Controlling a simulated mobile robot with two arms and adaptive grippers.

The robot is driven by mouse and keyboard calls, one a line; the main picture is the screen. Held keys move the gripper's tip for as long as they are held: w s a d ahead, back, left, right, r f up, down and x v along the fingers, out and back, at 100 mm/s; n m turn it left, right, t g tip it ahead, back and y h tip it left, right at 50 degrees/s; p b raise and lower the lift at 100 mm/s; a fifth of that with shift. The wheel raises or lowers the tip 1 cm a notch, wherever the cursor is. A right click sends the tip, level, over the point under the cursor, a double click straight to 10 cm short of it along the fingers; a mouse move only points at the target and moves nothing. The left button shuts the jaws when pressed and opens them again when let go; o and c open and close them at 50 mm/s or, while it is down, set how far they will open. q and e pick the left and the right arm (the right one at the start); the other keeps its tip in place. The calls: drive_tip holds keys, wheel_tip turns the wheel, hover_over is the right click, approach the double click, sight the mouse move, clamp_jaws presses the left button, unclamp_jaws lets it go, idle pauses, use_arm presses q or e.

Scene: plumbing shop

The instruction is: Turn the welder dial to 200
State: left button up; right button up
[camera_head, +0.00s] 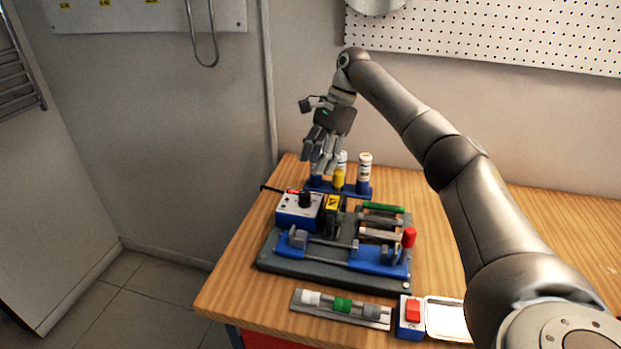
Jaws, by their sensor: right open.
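The welder (297,212) is a small blue and white box at the left of a dark base plate on the wooden bench. Its black dial (305,198) stands on the top face, beside a small red display. The number that the dial points to is too small to read. My right gripper (320,165) is open and empty, pointing down above and a little behind the welder, apart from the dial. It is in front of the bottles at the back. My left gripper is not in view.
A blue rack (355,189) with white and yellow bottles stands behind the welder. A blue clamp fixture (379,260) with a red-topped handle (408,237) is on the base plate. A tray of fittings (341,308) and a red switch box (412,313) lie in front. The bench (237,287) is clear at left.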

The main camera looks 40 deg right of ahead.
drive_tip(key=shift+v, duration=1.75)
